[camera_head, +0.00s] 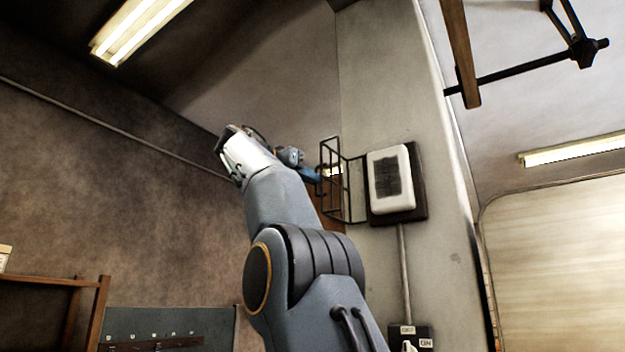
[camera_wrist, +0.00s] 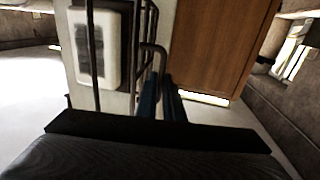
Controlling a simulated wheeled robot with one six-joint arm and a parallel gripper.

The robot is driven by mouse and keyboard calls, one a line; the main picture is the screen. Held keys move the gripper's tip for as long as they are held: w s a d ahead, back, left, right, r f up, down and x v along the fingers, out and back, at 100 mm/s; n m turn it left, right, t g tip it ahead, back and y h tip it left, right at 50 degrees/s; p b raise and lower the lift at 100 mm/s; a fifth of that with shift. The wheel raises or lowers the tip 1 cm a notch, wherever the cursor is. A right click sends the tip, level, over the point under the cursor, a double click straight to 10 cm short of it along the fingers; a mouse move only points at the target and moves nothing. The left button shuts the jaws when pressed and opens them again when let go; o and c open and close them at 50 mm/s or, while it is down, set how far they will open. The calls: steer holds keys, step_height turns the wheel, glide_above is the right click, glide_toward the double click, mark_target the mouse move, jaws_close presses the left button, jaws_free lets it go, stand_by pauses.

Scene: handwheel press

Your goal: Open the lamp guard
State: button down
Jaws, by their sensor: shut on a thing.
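The lamp guard (camera_head: 331,182) is a dark wire cage at the left edge of the lamp (camera_head: 391,180), a white box on a dark backing on the pillar. The guard stands swung out to the left, leaving the lamp's front uncovered in the head view. My gripper (camera_head: 312,174) is at the guard's outer left side, with its blue fingers partly hidden. In the wrist view, my gripper (camera_wrist: 164,98) is shut on a bent bar of the guard (camera_wrist: 159,52). The lamp (camera_wrist: 104,48) shows behind the guard's bars there.
A conduit (camera_head: 404,262) runs down the pillar from the lamp to a switch box (camera_head: 411,338). A brown wooden panel (camera_wrist: 222,45) stands beyond the guard in the wrist view. A dark overhead bar (camera_head: 520,70) is at upper right. Space left of my arm looks clear.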

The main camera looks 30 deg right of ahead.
steer(key=c, duration=1.9)
jaws_free()
steer(key=shift+w+a, duration=0.1)
steer(key=shift+a, duration=0.1)
steer(key=shift+d, duration=0.15)
steer(key=b+v, duration=0.1)
steer(key=v, duration=0.7)
steer(key=shift+b, duration=0.3)
steer(key=shift+d, duration=0.1)
